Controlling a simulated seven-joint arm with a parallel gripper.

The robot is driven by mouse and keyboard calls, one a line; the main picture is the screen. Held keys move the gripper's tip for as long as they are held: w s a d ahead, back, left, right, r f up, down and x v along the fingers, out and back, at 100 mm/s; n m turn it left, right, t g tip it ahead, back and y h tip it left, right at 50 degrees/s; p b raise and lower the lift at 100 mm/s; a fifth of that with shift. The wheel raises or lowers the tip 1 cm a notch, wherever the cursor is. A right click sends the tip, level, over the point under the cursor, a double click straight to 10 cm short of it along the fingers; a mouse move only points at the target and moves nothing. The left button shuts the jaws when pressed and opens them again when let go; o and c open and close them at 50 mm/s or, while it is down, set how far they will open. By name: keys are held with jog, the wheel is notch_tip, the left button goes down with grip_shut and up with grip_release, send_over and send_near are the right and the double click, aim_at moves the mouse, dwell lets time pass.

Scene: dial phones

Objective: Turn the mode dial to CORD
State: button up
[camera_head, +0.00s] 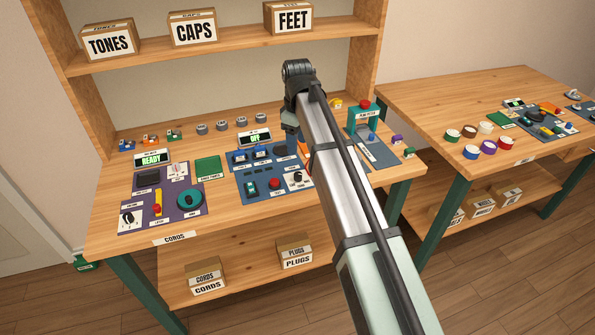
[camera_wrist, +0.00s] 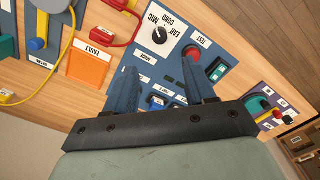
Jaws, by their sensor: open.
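The mode dial is a black round knob (camera_wrist: 159,35) on a white plate (camera_wrist: 172,18) with EAR, MIC and CORD lettering, seen upside down in the wrist view. The knob's pointer is too small to read surely. In the head view the dial (camera_head: 297,177) sits at the right of the blue panel (camera_head: 262,190), beside my arm. My gripper (camera_wrist: 158,66) is open and empty, with its two blue fingers apart. In the wrist view the dial appears beyond the fingertips, apart from them. In the head view my gripper (camera_head: 290,142) hangs over the back of this panel, partly hidden by my arm.
A red TEST button (camera_wrist: 193,53) and a green switch (camera_wrist: 216,69) are close to the dial. An orange FAULT tray (camera_wrist: 92,60) lies beside the panel. A display reading OFF (camera_head: 255,138) stands behind it. A teal press-like stand (camera_head: 362,112) is right of my arm.

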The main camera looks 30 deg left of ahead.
aim_at(298, 173)
notch_tip(298, 173, down, 12)
jog(key=shift+f, duration=0.1)
dwell(0.5)
jog(key=shift+c, duration=0.2)
grip_shut()
jog(key=shift+m, duration=0.3)
jog(key=m, duration=0.4)
jog(key=shift+m, duration=0.4)
jog(key=m, duration=0.5)
jog(key=shift+w+m, duration=0.1)
jog(key=shift+m, duration=0.2)
